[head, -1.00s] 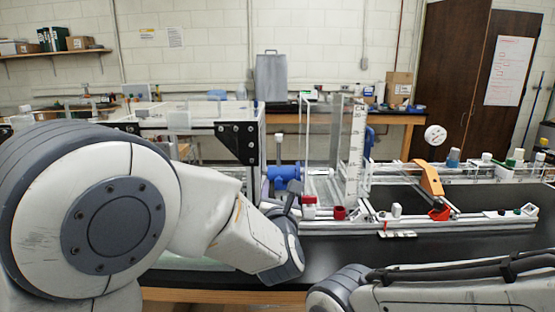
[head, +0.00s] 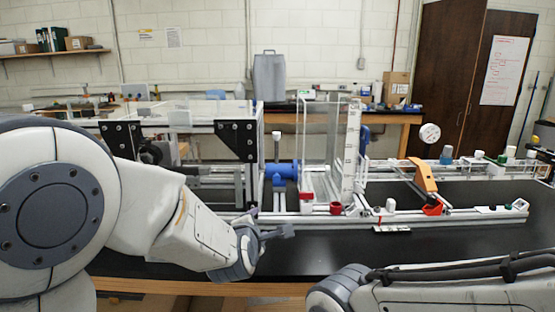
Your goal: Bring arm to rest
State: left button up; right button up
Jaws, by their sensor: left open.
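My left arm comes in from the left in the head view. Its gripper (head: 272,232) is small and seen partly from the side, over the black bench top near the front edge. It is open, with nothing seen between its fingers, and appears apart from the frame. My right arm (head: 440,292) lies low at the bottom right; its gripper is out of view. The extrusion frame's white rail (head: 470,214) runs along the bench behind the left gripper.
A clear tank (head: 322,150), a blue cylinder (head: 281,171), a red-topped part (head: 336,208) and an orange bracket (head: 424,175) stand on or by the frame. A wooden cabinet (head: 440,85) stands at the back right. The black bench top (head: 330,245) is bare in front of the rail.

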pick_arm(q)
jog(key=s+a+f+m+g+y, duration=0.1)
jog(key=s+a+f+m+g, duration=0.5)
jog(key=s+m, duration=0.4)
jog(key=s+a+f+m+g+y, duration=0.1)
jog(key=s+a+f+m+g, duration=0.4)
jog(key=s+a+f+m, duration=0.45)
jog(key=s+d+f+m+g+h+b, duration=0.1)
jog(key=s+d+f+m+g+b, duration=0.15)
jog(key=s+d+m+b, duration=0.95)
jog(key=s+d+r+n+p, duration=0.1)
jog(key=r+p, duration=0.8)
jog(key=p, duration=0.1)
jog(key=s+d+r+n+p, duration=0.1)
jog(key=d+r+n+p, duration=0.1)
jog(key=r+p, duration=0.7)
jog(key=shift+s+d+p, duration=0.2)
jog(key=shift+s+p, duration=0.2)
